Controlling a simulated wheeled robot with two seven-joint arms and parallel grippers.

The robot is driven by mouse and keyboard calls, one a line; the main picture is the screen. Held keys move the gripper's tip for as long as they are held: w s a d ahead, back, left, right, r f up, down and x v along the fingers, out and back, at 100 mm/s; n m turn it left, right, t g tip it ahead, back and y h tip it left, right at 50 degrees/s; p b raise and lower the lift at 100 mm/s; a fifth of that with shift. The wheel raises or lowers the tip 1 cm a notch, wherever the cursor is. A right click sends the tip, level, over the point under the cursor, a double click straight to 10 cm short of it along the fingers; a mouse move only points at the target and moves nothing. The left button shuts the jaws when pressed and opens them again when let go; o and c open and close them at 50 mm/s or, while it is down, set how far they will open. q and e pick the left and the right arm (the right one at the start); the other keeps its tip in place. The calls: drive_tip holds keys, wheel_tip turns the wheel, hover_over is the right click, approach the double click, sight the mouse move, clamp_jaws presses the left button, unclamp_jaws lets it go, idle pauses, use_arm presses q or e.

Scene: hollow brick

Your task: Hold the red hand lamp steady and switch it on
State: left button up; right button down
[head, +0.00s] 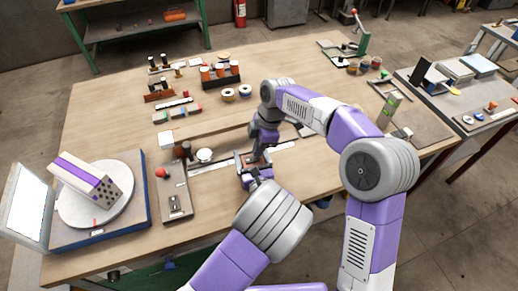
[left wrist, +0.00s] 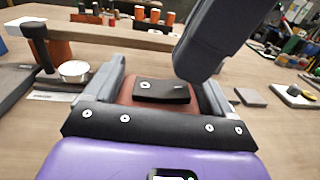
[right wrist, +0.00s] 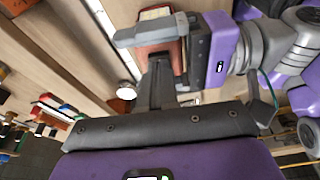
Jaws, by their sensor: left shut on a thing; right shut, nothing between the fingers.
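The red hand lamp (left wrist: 126,90) is between the fingers of my left gripper (left wrist: 155,92), which is shut on its body. A black block with a small light round mark (left wrist: 160,92), seemingly its switch, faces up. In the right wrist view the lamp's reddish body (right wrist: 155,32) shows with a cream end. My right gripper (right wrist: 160,85) is shut and empty, with its fingertips close to the lamp. In the left wrist view its grey fingers (left wrist: 200,55) hang just above and beside the black block; I cannot tell whether they touch. In the head view the grippers largely hide the lamp.
A wooden bar (left wrist: 120,36) runs behind the lamp. A round white-topped piece (head: 205,155) stands left of the grippers. A turntable (head: 92,215) with a perforated brick (head: 85,180) is at the left. Several small parts and racks stand toward the back.

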drive_tip(key=shift+f, duration=0.4)
drive_tip(key=shift+d+f, duration=0.2)
drive_tip(key=shift+f, duration=0.2)
drive_tip(key=shift+a+r, duration=0.1)
drive_tip(key=shift+a, duration=0.05)
drive_tip(key=shift+s+a+r, duration=0.1)
drive_tip(key=shift+a+r, duration=0.25)
drive_tip(key=shift+a, duration=0.2)
drive_tip(key=shift+r, duration=0.35)
drive_tip(key=d+v, duration=0.2)
drive_tip(key=v, duration=1.1)
drive_tip(key=shift+w+f, duration=0.2)
drive_tip(key=shift+f, duration=0.05)
